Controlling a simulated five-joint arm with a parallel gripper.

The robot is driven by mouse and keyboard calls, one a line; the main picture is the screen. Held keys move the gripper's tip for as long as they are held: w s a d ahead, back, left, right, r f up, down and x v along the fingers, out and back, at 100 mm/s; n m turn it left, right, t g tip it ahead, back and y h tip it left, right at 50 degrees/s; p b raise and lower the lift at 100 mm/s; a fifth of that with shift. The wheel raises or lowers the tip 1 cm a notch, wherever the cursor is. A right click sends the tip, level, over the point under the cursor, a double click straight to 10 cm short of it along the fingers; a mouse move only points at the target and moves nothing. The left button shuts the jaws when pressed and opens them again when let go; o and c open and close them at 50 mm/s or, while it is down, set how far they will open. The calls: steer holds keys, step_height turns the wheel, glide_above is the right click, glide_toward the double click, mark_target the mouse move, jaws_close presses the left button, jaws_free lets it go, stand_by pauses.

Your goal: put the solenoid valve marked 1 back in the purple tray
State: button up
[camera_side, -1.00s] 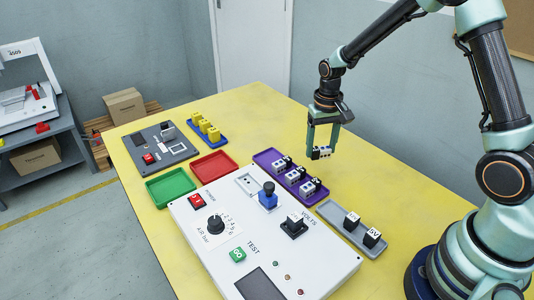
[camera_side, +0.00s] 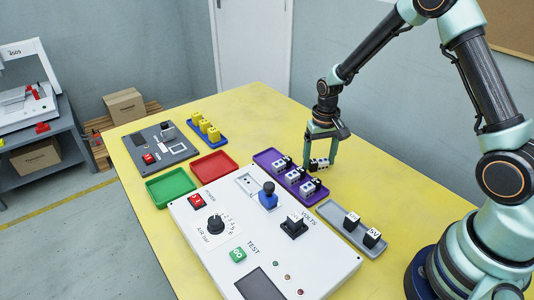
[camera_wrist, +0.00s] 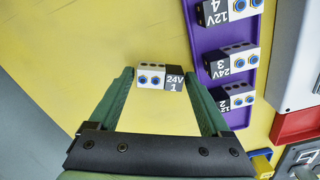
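The solenoid valve marked 1 (camera_wrist: 160,77) is a small white and black block labelled 24V, with two blue ports. It also shows in the side view (camera_side: 320,164). My gripper (camera_side: 320,166) is shut on it, with a finger at each end; the gripper also shows in the wrist view (camera_wrist: 158,75). The valve is over the yellow table beside the purple tray (camera_side: 263,157); its exact height is hard to tell. In the wrist view the tray (camera_wrist: 238,119) holds valves marked 4 (camera_wrist: 230,10), 3 (camera_wrist: 232,62) and 2 (camera_wrist: 232,97), with bare floor below valve 2.
A grey tray (camera_side: 336,219) with two black-and-white blocks lies right of the purple tray. The white test panel (camera_side: 190,223) fills the front. Red (camera_side: 214,166) and green (camera_side: 171,187) trays lie left. Yellow table behind my gripper is clear.

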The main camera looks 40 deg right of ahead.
steer(key=shift+r, duration=0.1)
step_height(320, 180, up, 12)
step_height(320, 180, up, 8)
steer(key=n+t, duration=0.2)
glide_above(319, 162)
steer(key=s+a, duration=0.3)
steer(key=s, duration=0.2)
steer(key=s+a+r+n+t, duration=0.2)
steer(key=s+r+t, duration=0.1)
steer(key=s, duration=0.4)
steer(key=shift+s+a+r, duration=0.3)
steer(key=shift+s+r, duration=0.05)
steer(key=shift+r, duration=0.1)
steer(key=shift+s+a+n+t, duration=0.1)
steer(key=shift+s+n+t, duration=0.2)
steer(key=shift+c, duration=1.4)
